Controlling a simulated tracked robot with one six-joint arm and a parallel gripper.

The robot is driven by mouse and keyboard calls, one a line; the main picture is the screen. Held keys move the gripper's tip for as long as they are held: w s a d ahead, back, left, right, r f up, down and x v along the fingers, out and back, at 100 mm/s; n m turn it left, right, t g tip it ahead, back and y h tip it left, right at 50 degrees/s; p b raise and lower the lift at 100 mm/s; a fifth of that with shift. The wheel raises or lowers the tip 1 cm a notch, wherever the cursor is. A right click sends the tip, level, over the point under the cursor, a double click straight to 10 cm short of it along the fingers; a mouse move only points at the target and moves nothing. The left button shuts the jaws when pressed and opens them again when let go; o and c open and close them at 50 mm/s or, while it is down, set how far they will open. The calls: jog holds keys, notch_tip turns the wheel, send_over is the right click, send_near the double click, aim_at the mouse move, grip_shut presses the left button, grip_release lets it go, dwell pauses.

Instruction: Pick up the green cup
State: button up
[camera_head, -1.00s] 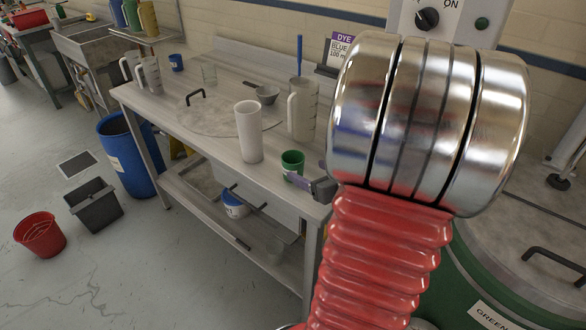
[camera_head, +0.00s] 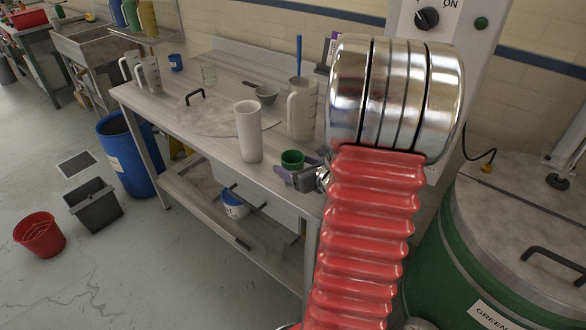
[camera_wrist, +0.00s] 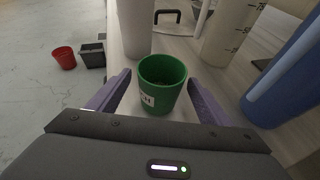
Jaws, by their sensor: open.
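The green cup (camera_head: 292,159) stands upright near the front right end of the metal worktable (camera_head: 190,128). In the wrist view the green cup (camera_wrist: 162,82) sits between the two purple fingers of my gripper (camera_wrist: 160,92), with a white label on its near side. My gripper (camera_head: 299,170) is open, its fingers on either side of the cup. A gap shows between the cup and the left finger; on the right the gap is narrow and contact is hard to tell. My red arm sleeve hides part of the table's right end in the head view.
A tall white cylinder (camera_head: 249,131) stands close behind and left of the cup. A translucent jug (camera_head: 302,108) and a small metal pan (camera_head: 266,94) are farther back. A blue object (camera_wrist: 287,80) stands close right in the wrist view. A green drum (camera_head: 520,230) is at the right.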

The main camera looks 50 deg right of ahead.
aim_at(287, 160)
jog(key=shift+x, duration=2.6)
jog(key=shift+s, duration=0.1)
jog(key=shift+c, duration=0.5)
jog(key=c, duration=1)
